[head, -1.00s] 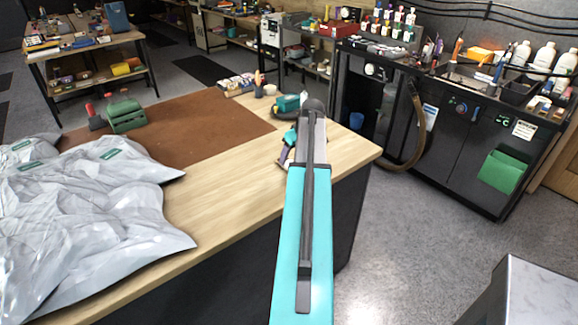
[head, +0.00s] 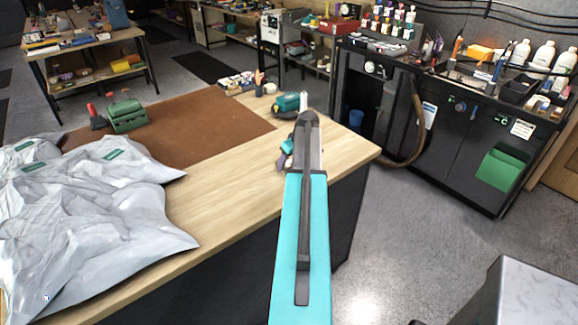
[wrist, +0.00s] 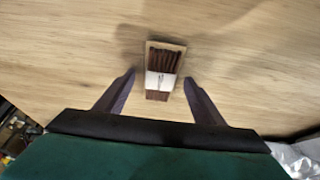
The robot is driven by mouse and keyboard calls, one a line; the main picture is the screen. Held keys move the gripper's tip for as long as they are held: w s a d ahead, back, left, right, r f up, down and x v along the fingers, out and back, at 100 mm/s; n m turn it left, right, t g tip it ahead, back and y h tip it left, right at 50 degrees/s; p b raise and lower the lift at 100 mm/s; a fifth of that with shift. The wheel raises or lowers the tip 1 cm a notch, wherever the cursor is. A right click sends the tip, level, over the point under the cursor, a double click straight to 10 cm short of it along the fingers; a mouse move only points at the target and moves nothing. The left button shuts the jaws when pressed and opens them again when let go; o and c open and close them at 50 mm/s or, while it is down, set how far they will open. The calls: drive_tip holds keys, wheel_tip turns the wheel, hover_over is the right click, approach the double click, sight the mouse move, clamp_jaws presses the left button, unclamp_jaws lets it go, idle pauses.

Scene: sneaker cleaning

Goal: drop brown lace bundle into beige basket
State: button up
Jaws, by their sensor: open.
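The brown lace bundle (wrist: 165,59) lies over the wooden tabletop in the wrist view, with a white band around it. A thin beige edge (wrist: 147,50) frames its upper part; I cannot tell if this is a backing card or a container. My gripper (wrist: 159,76) is open, its two dark fingers to the left and right of the bundle, apart from it. In the head view my arm hides most of the gripper and the bundle. I cannot make out a beige basket for certain in either view.
A wooden workbench (head: 215,195) carries a brown mat (head: 195,130), grey plastic bags (head: 90,225) and a green case (head: 126,115). A teal tool (head: 286,103) lies near its back edge. A black cabinet (head: 440,150) stands to the right. Bare wood surrounds the bundle.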

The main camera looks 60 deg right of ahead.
sight(290, 164)
drive_tip(key=c, duration=1.2)
drive_tip(key=shift+r, duration=0.1)
drive_tip(key=shift+r+b, duration=1.1)
drive_tip(key=shift+r, duration=0.4)
drive_tip(key=s+a+b, duration=0.1)
drive_tip(key=s+a, duration=0.2)
drive_tip(key=a, duration=0.1)
drive_tip(key=s+a+r+b, duration=0.1)
drive_tip(key=s+a+b, duration=0.1)
drive_tip(key=s+a, duration=0.1)
drive_tip(key=s+a+r+b, duration=0.1)
drive_tip(key=s+a+b, duration=0.1)
drive_tip(key=a, duration=0.4)
drive_tip(key=shift+s, duration=0.8)
